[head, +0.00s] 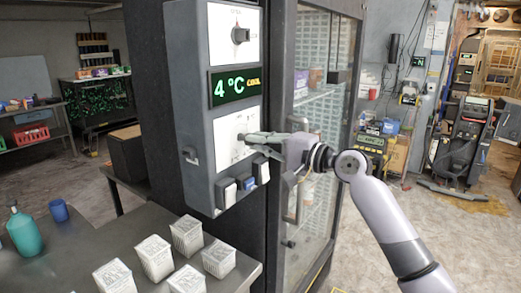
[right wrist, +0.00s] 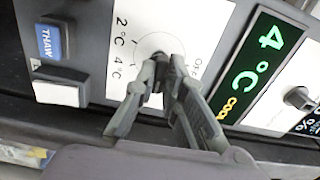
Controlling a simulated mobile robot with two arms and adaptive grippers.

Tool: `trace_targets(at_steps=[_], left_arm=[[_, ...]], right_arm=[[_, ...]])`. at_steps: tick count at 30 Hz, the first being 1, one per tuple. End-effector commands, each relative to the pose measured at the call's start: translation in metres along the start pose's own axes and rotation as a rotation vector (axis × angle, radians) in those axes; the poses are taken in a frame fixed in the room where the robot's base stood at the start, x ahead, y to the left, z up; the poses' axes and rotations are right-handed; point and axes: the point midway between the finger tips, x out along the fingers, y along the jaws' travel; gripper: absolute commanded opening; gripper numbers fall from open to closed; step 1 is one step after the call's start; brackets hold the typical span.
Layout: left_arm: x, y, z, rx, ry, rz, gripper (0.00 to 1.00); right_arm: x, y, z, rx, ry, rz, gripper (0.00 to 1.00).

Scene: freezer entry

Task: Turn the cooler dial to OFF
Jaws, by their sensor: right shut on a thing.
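The cooler dial (right wrist: 160,58) is a small dark knob on a white plate marked 2 °C, 4 °C and a partly covered word starting with "O". The plate (head: 228,128) is on the lower part of the grey control panel in the head view. My right gripper (head: 250,138) reaches it from the right and is shut on the knob, mostly hiding it. In the right wrist view both fingers (right wrist: 165,75) pinch the knob, so its pointer is hidden. The green display (head: 235,86) above reads 4 °C COOL. My left gripper is not in view.
A second dial (head: 240,35) sits above the display. White and blue buttons (head: 246,183) stick out below the plate. A glass-door cabinet (head: 318,100) stands right behind my right gripper.

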Motion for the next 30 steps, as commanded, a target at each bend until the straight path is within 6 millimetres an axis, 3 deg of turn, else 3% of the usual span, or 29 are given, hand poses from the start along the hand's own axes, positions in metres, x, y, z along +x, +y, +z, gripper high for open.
trace_targets(at_steps=[30], left_arm=[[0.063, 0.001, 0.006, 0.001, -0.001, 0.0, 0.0]], right_arm=[[0.001, 0.008, -0.001, -0.964, -0.005, 0.004, 0.0]])
